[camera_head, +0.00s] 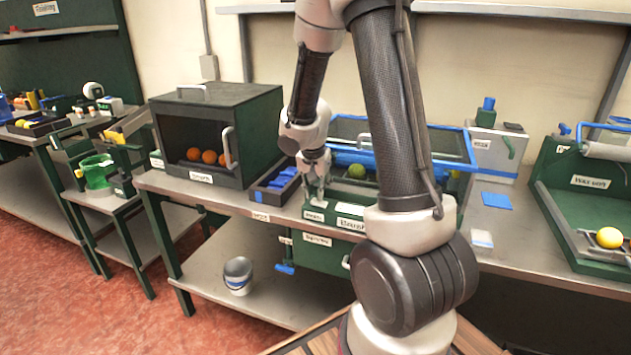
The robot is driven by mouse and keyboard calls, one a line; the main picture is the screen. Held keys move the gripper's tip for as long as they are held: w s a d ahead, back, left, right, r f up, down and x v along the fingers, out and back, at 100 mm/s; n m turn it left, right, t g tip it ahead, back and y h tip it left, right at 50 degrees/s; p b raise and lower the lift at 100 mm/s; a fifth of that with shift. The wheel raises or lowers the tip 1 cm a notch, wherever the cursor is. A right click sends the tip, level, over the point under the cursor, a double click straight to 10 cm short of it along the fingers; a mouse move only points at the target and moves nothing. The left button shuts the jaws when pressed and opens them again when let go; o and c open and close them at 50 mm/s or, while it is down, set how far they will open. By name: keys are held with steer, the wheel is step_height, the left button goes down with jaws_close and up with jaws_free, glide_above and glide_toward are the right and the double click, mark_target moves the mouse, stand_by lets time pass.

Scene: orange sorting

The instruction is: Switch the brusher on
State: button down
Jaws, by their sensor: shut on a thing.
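The brusher (351,224) is a green machine on the middle bench with a white label on its front and a blue-edged lid raised behind. A green round fruit (356,171) lies in it. My gripper (319,197) points down at the brusher's front left corner, just above a small white label (314,216). Its fingers are shut on a small part there, seemingly the switch, which they mostly hide. My arm covers the right part of the brusher.
A green cabinet (222,108) with several oranges stands left of the brusher, with a tray of blue items (277,185) between. A blue cloth (496,201) lies to the right. A bucket (238,274) stands on the lower shelf.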

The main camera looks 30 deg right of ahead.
steer(key=shift+f, duration=0.15)
steer(key=shift+w+a+f+g+h, duration=0.2)
steer(key=shift+f+g+h, duration=0.2)
steer(key=shift+s, duration=0.15)
steer(key=shift+s+d, duration=0.1)
steer(key=shift+d, duration=0.1)
steer(key=shift+s+d+r, duration=0.1)
steer(key=shift+s+d, duration=0.25)
steer(key=shift+s, duration=0.25)
steer(key=v, duration=1)
steer(key=shift+w+r, duration=0.25)
